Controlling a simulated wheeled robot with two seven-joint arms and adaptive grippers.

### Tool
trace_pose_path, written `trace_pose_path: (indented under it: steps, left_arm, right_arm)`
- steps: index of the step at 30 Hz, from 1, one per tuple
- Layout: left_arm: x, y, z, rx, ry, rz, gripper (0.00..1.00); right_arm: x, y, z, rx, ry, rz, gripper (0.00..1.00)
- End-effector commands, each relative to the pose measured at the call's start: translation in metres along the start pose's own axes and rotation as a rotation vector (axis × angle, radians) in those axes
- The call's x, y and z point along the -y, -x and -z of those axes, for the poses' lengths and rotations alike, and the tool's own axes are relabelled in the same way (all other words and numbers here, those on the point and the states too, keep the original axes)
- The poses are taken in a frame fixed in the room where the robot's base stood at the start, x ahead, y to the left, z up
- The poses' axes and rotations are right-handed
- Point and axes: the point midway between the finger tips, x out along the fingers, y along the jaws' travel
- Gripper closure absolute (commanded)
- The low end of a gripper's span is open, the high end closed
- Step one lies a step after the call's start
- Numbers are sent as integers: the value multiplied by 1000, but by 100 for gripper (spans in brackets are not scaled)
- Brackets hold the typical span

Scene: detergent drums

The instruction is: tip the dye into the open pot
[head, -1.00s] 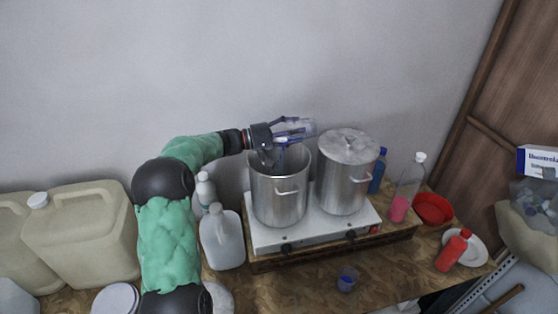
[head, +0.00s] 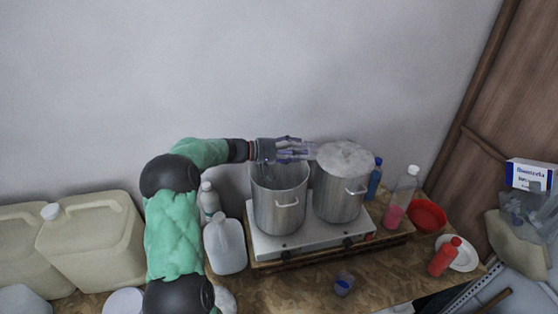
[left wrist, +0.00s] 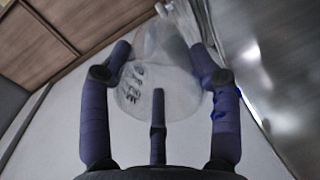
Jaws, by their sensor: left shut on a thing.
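The open pot (head: 279,208), a tall steel pot with a side handle, stands on the left of the hotplate. My left gripper (head: 290,151) is above its mouth, reaching in from the left, shut on a clear cup. In the left wrist view the clear cup (left wrist: 150,100), with dark markings on its side, sits between the fingers (left wrist: 158,85). Small blue spots (left wrist: 222,108) show by the right finger. The cup looks mostly clear; I cannot tell how much dye is in it. Its rim is hard to see in the head view. My right gripper is out of view.
A second pot with a lid (head: 345,160) stands close on the right. The hotplate (head: 310,243) sits on a wooden board. A small cup with blue (head: 344,283) stands in front. A white jug (head: 224,243), bottles, a red bowl (head: 428,215) and large canisters (head: 95,245) stand around.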

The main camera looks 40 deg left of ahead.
Motion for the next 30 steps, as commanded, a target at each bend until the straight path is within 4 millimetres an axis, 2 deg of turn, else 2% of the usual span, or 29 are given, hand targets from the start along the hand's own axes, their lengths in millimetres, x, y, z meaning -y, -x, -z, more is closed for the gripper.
trace_pose_path:
  steps: [8, 12, 21, 30]
  left_arm:
    - [1, -9, -1, 4, -1, 64, 72]
    - [-2, -21, -1, 4, -4, 152, 72]
    - [-14, -20, 0, 2, -7, 302, 72]
    - [-19, -20, 0, 3, -8, 447, 72]
  right_arm:
    - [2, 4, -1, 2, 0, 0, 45]
    - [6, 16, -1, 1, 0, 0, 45]
    - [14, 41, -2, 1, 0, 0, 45]
    - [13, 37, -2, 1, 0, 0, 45]
